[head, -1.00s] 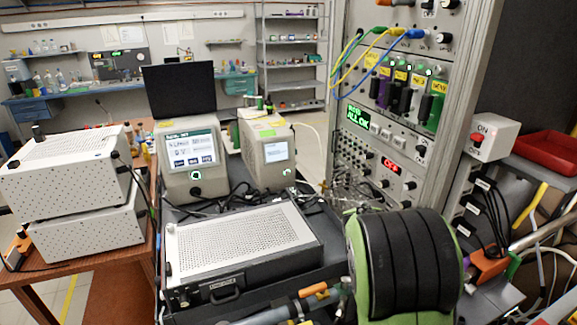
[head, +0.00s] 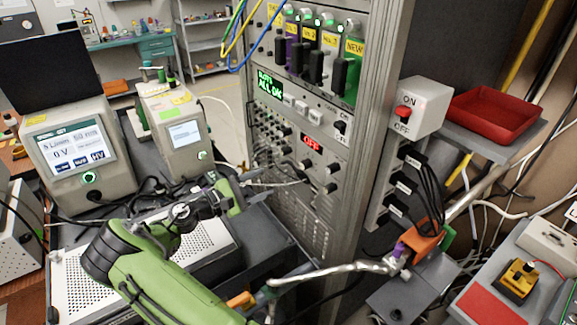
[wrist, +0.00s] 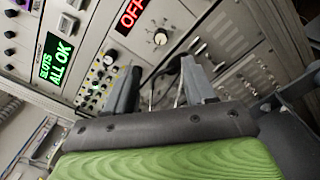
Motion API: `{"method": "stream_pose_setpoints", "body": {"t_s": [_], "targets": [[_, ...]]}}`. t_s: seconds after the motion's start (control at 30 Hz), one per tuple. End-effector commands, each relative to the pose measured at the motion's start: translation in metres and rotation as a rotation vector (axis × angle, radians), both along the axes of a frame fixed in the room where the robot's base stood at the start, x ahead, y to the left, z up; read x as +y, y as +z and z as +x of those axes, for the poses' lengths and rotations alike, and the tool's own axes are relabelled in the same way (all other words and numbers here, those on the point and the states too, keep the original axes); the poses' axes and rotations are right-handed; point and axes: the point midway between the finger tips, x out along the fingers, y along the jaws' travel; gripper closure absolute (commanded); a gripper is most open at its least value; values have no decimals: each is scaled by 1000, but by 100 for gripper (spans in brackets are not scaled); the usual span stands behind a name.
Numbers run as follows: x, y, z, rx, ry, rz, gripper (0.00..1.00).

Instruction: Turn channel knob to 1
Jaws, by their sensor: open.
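The rack panel has several black knobs. My gripper (head: 243,188) is in front of the rack, left of these knobs. In the wrist view, my gripper (wrist: 158,82) is open with nothing between its fingers.
A green display (head: 270,86) reads SLOTS ALL OK. Yellow and blue cables (head: 262,45) hang at the upper rack. An ON/OFF switch box (head: 418,105) and a red tray (head: 497,115) are to the right. Two instruments (head: 80,150) stand at the left.

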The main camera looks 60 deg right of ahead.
Motion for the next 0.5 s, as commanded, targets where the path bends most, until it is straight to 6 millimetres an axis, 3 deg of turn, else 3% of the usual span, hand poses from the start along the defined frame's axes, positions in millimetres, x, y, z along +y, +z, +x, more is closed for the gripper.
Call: {"method": "stream_pose_setpoints", "body": {"t_s": [0.3, 0.5], "targets": [[-72, -1, -40, -2, -6, 2, 45], [-103, -1, -55, -1, -3, 2, 45]]}}
